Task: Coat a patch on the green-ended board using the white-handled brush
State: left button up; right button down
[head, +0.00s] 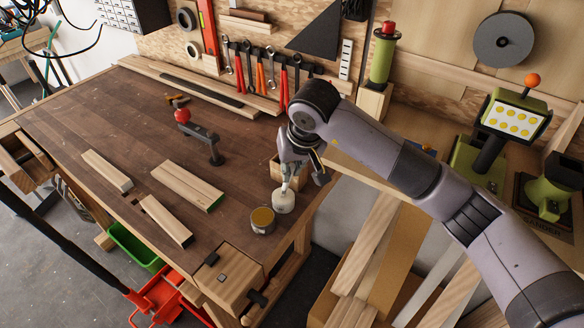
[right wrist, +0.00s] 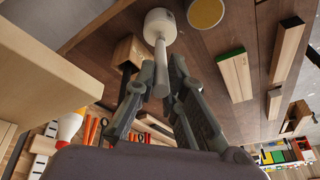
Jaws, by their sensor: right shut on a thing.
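The green-ended board (head: 182,188) lies flat on the workbench, its green end toward the lower right; it also shows in the right wrist view (right wrist: 237,80). My right gripper (head: 291,172) is right of the board, near the bench's right edge. In the right wrist view, my right gripper (right wrist: 162,72) is shut on the pale handle of the white-handled brush (right wrist: 160,62). An open tin with yellow-brown contents (head: 262,219) stands beside the cup. My left gripper is out of view.
A small wooden box (head: 276,166) is close behind my right gripper. A vise (head: 227,272) sits at the front corner.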

jog(key=shift+f, duration=0.15)
dwell(1.1)
jog(key=shift+w+r, duration=0.1)
jog(key=shift+r, duration=1.05)
jog(key=shift+r+p, duration=0.9)
jog(key=shift+r, duration=1.55)
